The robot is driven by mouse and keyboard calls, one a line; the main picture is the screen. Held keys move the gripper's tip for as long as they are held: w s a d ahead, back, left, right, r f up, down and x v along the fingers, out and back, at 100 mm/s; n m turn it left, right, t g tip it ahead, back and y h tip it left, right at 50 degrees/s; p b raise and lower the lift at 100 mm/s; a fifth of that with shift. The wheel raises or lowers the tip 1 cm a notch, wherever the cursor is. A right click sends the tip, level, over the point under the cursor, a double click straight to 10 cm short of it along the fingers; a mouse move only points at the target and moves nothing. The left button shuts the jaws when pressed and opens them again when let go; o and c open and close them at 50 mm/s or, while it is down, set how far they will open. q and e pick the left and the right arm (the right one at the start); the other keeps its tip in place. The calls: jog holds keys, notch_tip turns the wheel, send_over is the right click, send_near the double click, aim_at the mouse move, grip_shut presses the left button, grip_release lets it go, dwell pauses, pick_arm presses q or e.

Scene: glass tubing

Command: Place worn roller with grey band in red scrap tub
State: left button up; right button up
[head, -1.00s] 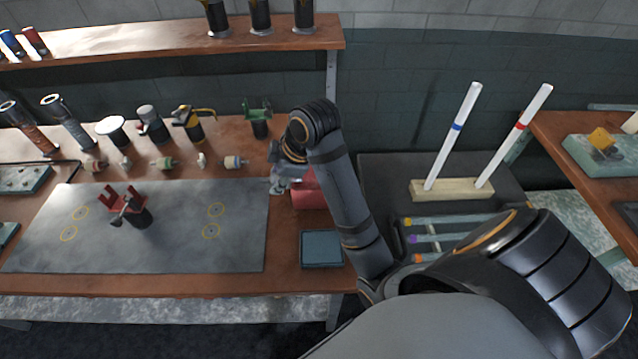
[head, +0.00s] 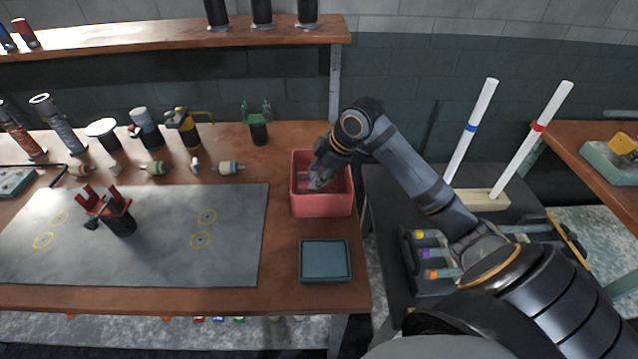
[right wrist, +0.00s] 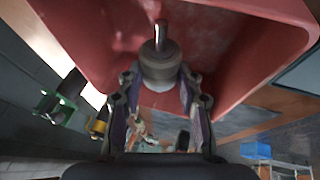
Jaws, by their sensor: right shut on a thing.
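The red scrap tub (head: 322,205) stands on the bench, left of my right arm. My right gripper (head: 320,178) reaches down inside the tub opening in the head view. In the right wrist view my right gripper (right wrist: 161,88) is shut on a roller (right wrist: 160,66) with a metal shaft end and a greyish body. The roller is framed by the tub's red walls (right wrist: 90,40). Its band is hard to make out, and I cannot tell if it touches the tub floor. In the head view the roller is mostly hidden by the gripper. My left gripper is out of view.
Several small rollers (head: 230,167) lie in a row behind the grey mat (head: 160,255). A red and black fixture (head: 118,217) stands on the mat. A blue-grey tray (head: 325,261) sits in front of the tub. White rods (head: 472,128) stand in a wooden block to the right.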

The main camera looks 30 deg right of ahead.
jog(key=shift+d+f, duration=0.15)
jog(key=shift+f, duration=0.05)
jog(key=f, duration=0.2)
jog(key=shift+d+f, duration=0.2)
jog(key=shift+f, duration=0.15)
jog(key=shift+w+f, duration=0.1)
jog(key=shift+f, duration=0.35)
jog(key=shift+f, duration=0.1)
jog(key=o, duration=1.2)
jog(key=shift+c, duration=0.2)
jog(key=p+v, duration=1)
jog(key=v, duration=0.2)
jog(key=shift+p, duration=0.4)
